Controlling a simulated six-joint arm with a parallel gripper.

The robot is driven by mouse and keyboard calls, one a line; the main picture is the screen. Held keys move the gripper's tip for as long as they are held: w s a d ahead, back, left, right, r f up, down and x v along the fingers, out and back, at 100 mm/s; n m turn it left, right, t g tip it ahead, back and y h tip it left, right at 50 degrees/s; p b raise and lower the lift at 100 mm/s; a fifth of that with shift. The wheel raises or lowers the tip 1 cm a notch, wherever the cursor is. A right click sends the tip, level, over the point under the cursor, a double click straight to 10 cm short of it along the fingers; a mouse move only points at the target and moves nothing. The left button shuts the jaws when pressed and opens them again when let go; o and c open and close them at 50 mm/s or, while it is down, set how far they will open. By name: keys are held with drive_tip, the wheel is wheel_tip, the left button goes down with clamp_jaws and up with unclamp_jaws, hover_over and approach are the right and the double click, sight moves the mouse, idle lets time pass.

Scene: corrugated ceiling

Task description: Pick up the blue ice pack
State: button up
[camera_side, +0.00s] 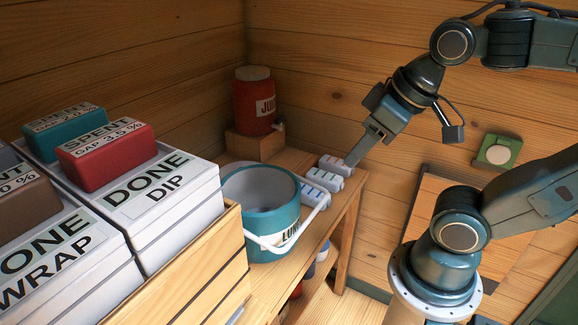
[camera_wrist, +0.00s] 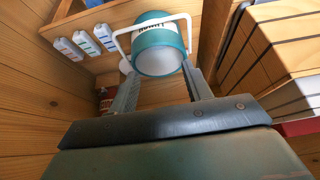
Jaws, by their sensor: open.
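Three small white, ribbed packs stand in a row on the wooden shelf behind the teal pail. The one nearest the pail (camera_side: 315,193) shows blue marks in the side view; it appears to be the rightmost pack in the wrist view (camera_wrist: 104,37). My gripper (camera_side: 353,160) is open and empty, tilted down above the far end of the row. In the wrist view, its fingers (camera_wrist: 160,70) spread apart with the pail beyond them.
A red jug (camera_side: 255,105) sits on a wooden block (camera_side: 254,146) in the corner. A slatted crate (camera_side: 200,275) with white boxes stands front left. Plank walls close in behind.

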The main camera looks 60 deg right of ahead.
drive_tip(key=o, duration=0.6)
drive_tip(key=shift+w, duration=0.1)
drive_tip(key=w+d+f+g, duration=0.2)
drive_tip(key=w+d, duration=0.3)
drive_tip(key=w, duration=0.2)
drive_tip(key=w+d+f+g, duration=0.1)
drive_tip(key=w+d+f, duration=0.2)
drive_tip(key=w+d, duration=0.4)
drive_tip(key=w+d+f+g, duration=0.1)
drive_tip(key=w+d+f, duration=0.2)
drive_tip(key=d+f, duration=0.2)
drive_tip(key=w+d+f+g, duration=0.1)
drive_tip(key=w+d+f, duration=0.2)
drive_tip(key=d+f, duration=0.3)
wheel_tip(320, 180, down, 3)
drive_tip(key=shift+f+g, duration=0.1)
drive_tip(key=shift+g, duration=0.2)
drive_tip(key=shift+w+d+f, duration=0.1)
